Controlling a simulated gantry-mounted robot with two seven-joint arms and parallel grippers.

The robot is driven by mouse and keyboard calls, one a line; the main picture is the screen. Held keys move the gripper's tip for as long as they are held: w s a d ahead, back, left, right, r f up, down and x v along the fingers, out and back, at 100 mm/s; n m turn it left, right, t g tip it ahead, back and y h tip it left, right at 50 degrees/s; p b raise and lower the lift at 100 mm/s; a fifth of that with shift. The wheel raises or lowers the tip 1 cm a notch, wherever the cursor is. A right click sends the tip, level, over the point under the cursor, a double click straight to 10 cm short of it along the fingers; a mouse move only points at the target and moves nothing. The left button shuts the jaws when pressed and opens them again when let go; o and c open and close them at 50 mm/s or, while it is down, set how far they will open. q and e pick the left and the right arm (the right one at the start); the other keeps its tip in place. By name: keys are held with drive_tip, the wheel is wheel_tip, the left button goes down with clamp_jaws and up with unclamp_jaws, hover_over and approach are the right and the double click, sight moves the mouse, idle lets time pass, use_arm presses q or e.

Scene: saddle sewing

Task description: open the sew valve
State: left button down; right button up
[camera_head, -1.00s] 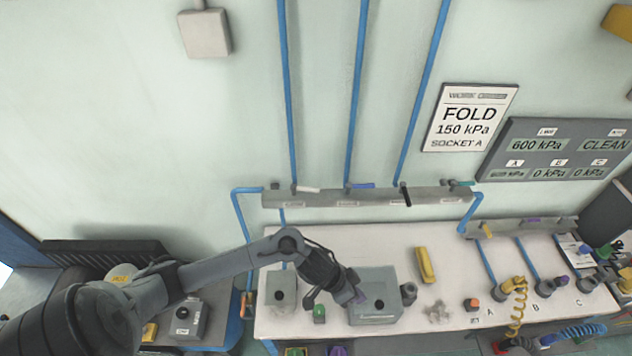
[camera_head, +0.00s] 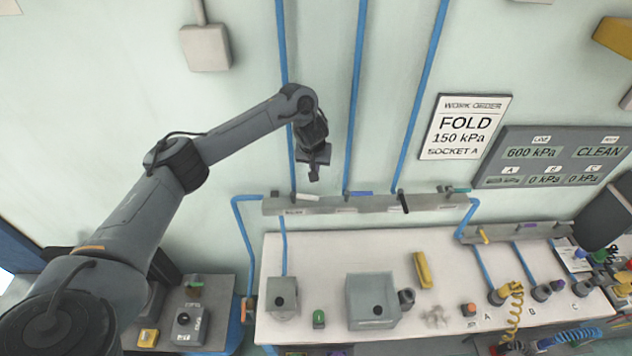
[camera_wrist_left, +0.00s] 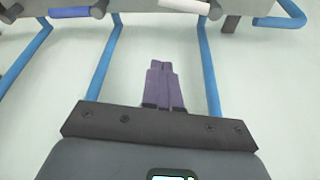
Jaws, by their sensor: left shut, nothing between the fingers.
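A grey valve manifold (camera_head: 330,205) runs along the wall above the white bench, with small labels too blurred to read. It carries a white lever (camera_head: 308,196), a blue lever (camera_head: 360,193), a black lever (camera_head: 404,202) and a teal lever (camera_head: 459,189). White, blue and teal lie along the manifold; black points across it. I cannot tell which is the sew valve. My left gripper (camera_head: 314,173) is shut and empty, above the manifold between the white and blue levers. In the left wrist view its purple fingers (camera_wrist_left: 164,85) point toward the manifold, apart from the white lever (camera_wrist_left: 184,5) and blue lever (camera_wrist_left: 70,12).
Blue vertical pipes (camera_head: 356,95) run up the wall around my left gripper. A second manifold (camera_head: 515,232) with smaller levers sits at the right. The white bench (camera_head: 330,252) holds grey boxes, a yellow block (camera_head: 423,270) and sockets. A work-order sign (camera_head: 465,127) hangs above.

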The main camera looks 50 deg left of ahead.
use_arm(q)
drive_tip(key=b+x, duration=0.1)
drive_tip(key=x, duration=0.2)
drive_tip(key=b+x, duration=0.1)
drive_tip(key=x, duration=0.2)
drive_tip(key=s+b+x, duration=0.1)
drive_tip(key=x, duration=0.2)
drive_tip(key=shift+d+f, duration=0.3)
drive_tip(key=shift+f, duration=0.05)
drive_tip(key=shift+s+d+f+p, duration=0.35)
drive_tip(key=shift+s+d+p, duration=0.25)
drive_tip(key=shift+s+d, duration=0.25)
drive_tip(key=shift+w, duration=0.1)
